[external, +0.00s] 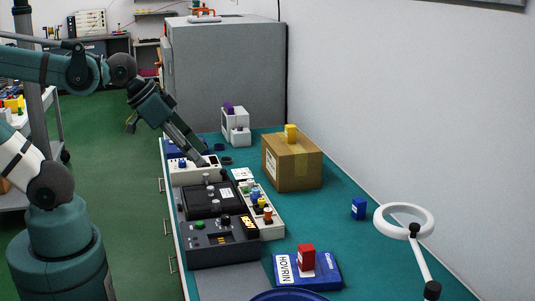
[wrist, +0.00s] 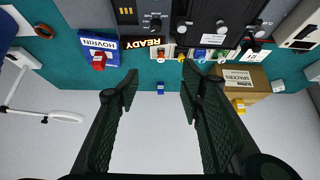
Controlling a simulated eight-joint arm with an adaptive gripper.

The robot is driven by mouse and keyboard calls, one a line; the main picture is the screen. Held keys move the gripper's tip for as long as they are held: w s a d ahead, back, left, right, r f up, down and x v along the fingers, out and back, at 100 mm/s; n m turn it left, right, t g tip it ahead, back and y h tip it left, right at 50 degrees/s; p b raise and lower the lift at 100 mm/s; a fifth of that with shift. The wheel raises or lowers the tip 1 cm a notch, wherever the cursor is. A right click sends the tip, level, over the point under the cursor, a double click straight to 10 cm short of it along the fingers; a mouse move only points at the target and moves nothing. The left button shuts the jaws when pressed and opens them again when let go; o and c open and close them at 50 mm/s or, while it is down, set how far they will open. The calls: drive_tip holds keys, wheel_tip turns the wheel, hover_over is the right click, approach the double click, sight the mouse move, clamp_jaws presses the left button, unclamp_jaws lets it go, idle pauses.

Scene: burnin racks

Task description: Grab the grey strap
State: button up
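I cannot pick out a grey strap with certainty in either view. My gripper (external: 203,152) hangs over the far left part of the teal bench in the external view, near a white panel with a blue knob (external: 183,163). Two small dark ring-like items (external: 226,161) lie close to its right; their kind is too small to tell. In the wrist view my gripper (wrist: 158,90) has its two black fingers wide apart with nothing held between them. A small blue block (wrist: 160,87) shows between the fingertips but lies well beyond them on the bench.
The bench holds a cardboard box (external: 292,163) with a yellow item (external: 291,132), dark control units (external: 222,243), a blue HOVRIN box (external: 309,272) under a red block (external: 306,257), and a white ring lamp (external: 404,219). A grey cabinet (external: 225,75) stands behind. The bench's right side is mostly clear.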

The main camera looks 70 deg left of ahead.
drive_tip(key=o, duration=0.4)
drive_tip(key=w+a+n+g+y+p, duration=0.1)
drive_tip(key=w+a+n+g, duration=0.1)
drive_tip(key=w+a+n, duration=0.7)
drive_tip(key=w+a+n+g+p, duration=0.1)
drive_tip(key=w+a+n+g, duration=0.15)
drive_tip(key=w+a, duration=1.1)
drive_tip(key=s+a+f+n+g, duration=0.1)
drive_tip(key=a+f+n, duration=0.2)
drive_tip(key=a, duration=0.9)
drive_tip(key=a+f+n+g+p, duration=0.1)
drive_tip(key=a+f+n, duration=0.2)
drive_tip(key=a+f, duration=0.6)
drive_tip(key=s+a+f+n+g+h+p, duration=0.1)
drive_tip(key=a+f+n, duration=0.2)
drive_tip(key=a, duration=1.1)
wheel_tip(320, 180, down, 4)
drive_tip(key=shift+s+a+r, duration=0.15)
drive_tip(key=shift+s+a, duration=0.2)
